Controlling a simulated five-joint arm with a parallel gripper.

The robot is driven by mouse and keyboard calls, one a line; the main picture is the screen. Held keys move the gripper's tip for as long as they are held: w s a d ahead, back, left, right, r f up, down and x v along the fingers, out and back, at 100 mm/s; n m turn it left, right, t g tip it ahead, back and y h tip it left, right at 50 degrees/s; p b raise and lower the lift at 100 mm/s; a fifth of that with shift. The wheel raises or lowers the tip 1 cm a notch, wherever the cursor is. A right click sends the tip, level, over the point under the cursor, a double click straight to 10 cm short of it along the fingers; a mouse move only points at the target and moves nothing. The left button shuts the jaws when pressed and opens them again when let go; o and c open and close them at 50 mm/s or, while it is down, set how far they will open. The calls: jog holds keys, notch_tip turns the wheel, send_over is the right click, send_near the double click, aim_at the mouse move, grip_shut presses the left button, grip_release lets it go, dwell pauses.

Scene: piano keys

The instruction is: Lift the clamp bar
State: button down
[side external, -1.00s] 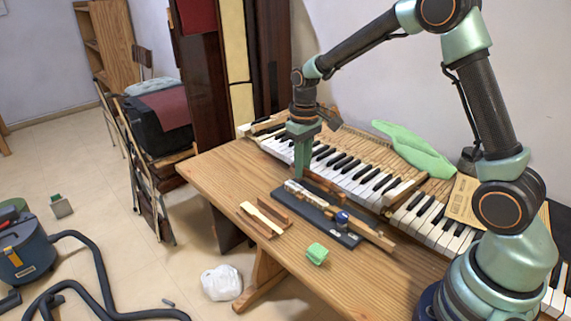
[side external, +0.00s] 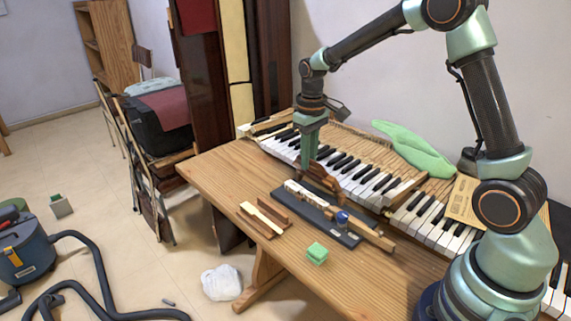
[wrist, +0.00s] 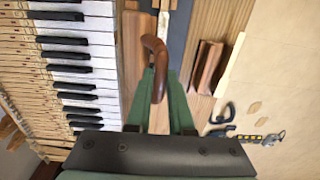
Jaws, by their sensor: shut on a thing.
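The clamp bar (side external: 322,180) is a brown wooden piece. In the side view it is tilted above the dark fixture base (side external: 345,236), on the keyboard side. My gripper (side external: 307,166) is shut on its upper end. In the wrist view, a curved brown part of the clamp bar (wrist: 153,50) lies between the green fingertips of my gripper (wrist: 155,78). A white-topped piano key (side external: 300,190) lies along the fixture, with a blue round part (side external: 342,217) near its other end. The gripper hides part of the bar.
A wooden rest (side external: 262,219) with a pale strip is left of the fixture. A green block (side external: 317,253) sits on the table (side external: 225,170) in front. The piano keyboard (side external: 365,183) runs behind, with a green cloth (side external: 415,150) on it. The table's front left is clear.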

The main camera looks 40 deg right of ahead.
jog(key=shift+d+r, duration=0.25)
jog(key=shift+d, duration=0.25)
